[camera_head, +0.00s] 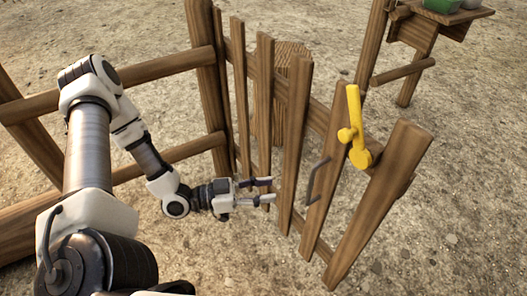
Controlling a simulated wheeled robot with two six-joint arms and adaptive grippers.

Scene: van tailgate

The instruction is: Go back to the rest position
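My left arm comes in from the left, and its gripper (268,190) is in front of the wooden gate (292,140). The gripper is open, with its two fingers apart and nothing between them. The fingers point right, toward the gate's slats; I cannot tell whether they touch. A dark bar handle (316,181) is on the gate to the right of the gripper. A yellow latch (355,128) is at the gate's right end. My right gripper is not in view.
A wooden fence (110,83) with a tall post (207,75) runs off to the left. A wooden stump (291,60) stands behind the gate. A wooden stand (415,42) with a green container (441,6) is at the top right. Bare ground is open at the lower right.

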